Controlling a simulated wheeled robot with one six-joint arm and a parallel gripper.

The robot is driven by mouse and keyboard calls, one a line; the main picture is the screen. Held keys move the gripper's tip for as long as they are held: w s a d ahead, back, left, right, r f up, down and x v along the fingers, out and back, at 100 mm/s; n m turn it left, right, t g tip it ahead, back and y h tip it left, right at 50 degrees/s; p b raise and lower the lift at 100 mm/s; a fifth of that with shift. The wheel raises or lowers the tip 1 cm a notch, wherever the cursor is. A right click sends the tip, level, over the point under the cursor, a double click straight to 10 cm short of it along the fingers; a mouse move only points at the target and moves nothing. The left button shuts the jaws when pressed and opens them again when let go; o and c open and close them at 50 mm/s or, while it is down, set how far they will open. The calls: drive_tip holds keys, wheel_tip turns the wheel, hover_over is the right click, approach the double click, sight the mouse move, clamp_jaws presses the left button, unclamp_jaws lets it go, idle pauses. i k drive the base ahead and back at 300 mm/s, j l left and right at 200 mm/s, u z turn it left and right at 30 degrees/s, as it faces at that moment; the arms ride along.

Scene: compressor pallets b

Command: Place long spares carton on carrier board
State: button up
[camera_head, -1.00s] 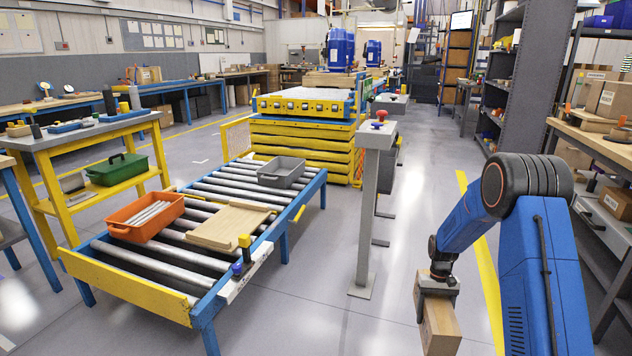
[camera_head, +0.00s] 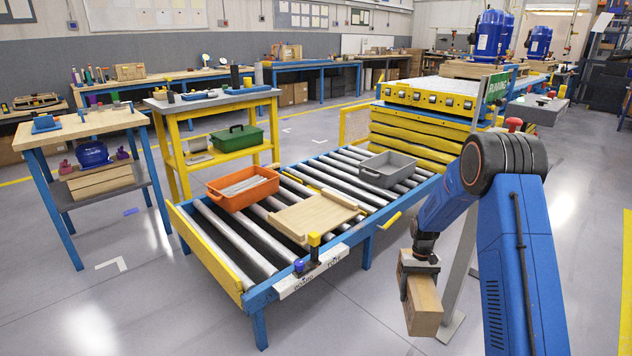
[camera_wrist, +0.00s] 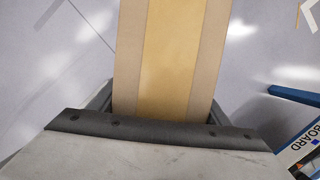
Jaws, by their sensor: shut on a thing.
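The long spares carton (camera_head: 425,305) is a brown cardboard box held in my gripper (camera_head: 418,272), above the floor to the right of the roller conveyor. In the wrist view the carton (camera_wrist: 172,60) runs away from the jaws, with a lighter tape band along its middle; my gripper (camera_wrist: 165,125) is shut on it. The carrier board (camera_head: 312,213) is a flat wooden board with raised strips at its ends. It lies on the conveyor rollers between the orange and grey bins, with nothing on it. The carton is apart from the board.
An orange bin (camera_head: 243,203) holding pale rods and a grey bin (camera_head: 388,180) stand on the conveyor. A grey pedestal (camera_head: 460,265) stands behind my arm. Foreground floor is clear.

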sight(313, 215)
drive_tip(key=i+l+u, duration=0.2)
drive_tip(key=l, duration=0.15)
drive_tip(key=i+l+u, duration=0.1)
drive_tip(key=l+u, duration=0.15)
drive_tip(key=i+l+u, duration=0.2)
drive_tip(key=l, duration=0.25)
drive_tip(key=l+u, duration=0.2)
drive_tip(key=l, duration=0.15)
